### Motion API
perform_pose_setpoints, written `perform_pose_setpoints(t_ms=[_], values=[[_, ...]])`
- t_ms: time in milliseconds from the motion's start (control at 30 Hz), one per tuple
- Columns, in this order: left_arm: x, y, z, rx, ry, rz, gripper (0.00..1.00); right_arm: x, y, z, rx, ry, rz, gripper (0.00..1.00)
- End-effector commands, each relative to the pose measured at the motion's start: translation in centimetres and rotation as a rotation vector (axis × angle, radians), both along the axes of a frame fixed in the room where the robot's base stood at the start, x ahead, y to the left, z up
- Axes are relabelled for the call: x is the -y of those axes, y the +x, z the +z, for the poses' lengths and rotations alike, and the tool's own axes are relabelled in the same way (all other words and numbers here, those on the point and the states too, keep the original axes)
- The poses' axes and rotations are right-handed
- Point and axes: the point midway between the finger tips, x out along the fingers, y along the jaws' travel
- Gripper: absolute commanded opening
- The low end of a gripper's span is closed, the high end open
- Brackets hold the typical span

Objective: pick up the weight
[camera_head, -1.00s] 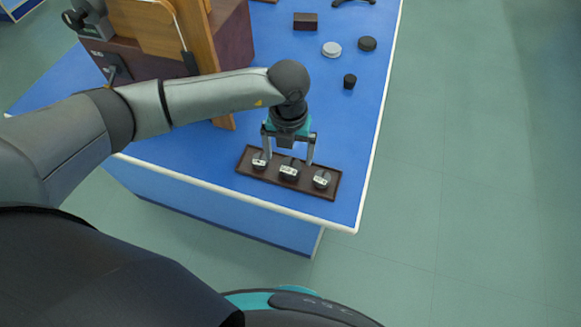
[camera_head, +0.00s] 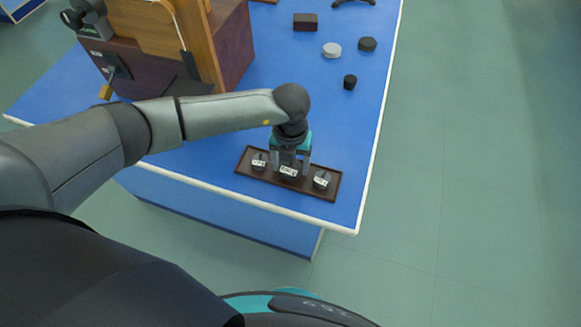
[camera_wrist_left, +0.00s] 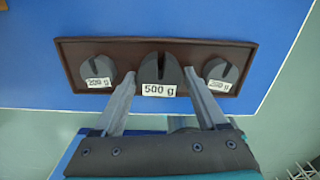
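Three dark slotted weights stand in a row on a brown tray (camera_head: 331,195) near the bench's front corner. The middle weight (camera_wrist_left: 158,72) has a label reading 500 g; it also shows in the head view (camera_head: 289,173). The left weight (camera_wrist_left: 97,69) and the right weight (camera_wrist_left: 220,72) are smaller, with labels hard to read. My left gripper (camera_head: 290,166) points down over the middle weight. In the left wrist view its fingers (camera_wrist_left: 160,76) stand either side of this weight, very close to it, with a slight gap seeming to remain. My right gripper is out of view.
Behind the tray stand a small black cylinder (camera_head: 350,82), a grey disc (camera_head: 332,49), a dark disc (camera_head: 367,44) and a brown block (camera_head: 305,22). A large wooden apparatus (camera_head: 235,45) stands at back left. The blue bench top (camera_head: 340,120) is clear around the tray.

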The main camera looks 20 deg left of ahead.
Motion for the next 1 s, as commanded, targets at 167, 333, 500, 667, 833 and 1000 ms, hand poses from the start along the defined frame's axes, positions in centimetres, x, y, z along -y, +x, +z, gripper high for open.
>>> perform_pose_setpoints(t_ms=[167, 333, 500, 667, 833, 1000], values=[[-0.02, 0.02, 0.03, 0.000, 0.000, 0.000, 0.53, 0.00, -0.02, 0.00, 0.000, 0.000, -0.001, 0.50], [-0.02, 0.03, 0.04, 0.001, 0.000, 0.000, 0.34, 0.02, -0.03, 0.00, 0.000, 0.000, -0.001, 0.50], [-0.03, 0.04, 0.05, 0.001, 0.000, 0.000, 0.14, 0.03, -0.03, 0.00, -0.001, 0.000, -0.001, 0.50], [-0.03, 0.05, 0.05, 0.001, 0.000, 0.001, 0.00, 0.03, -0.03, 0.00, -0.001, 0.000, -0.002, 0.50], [-0.03, 0.05, 0.06, 0.001, 0.000, 0.001, 0.00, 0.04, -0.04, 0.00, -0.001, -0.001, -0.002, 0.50], [0.01, 0.15, 0.16, 0.003, -0.001, 0.001, 0.00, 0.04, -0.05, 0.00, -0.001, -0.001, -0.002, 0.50]])
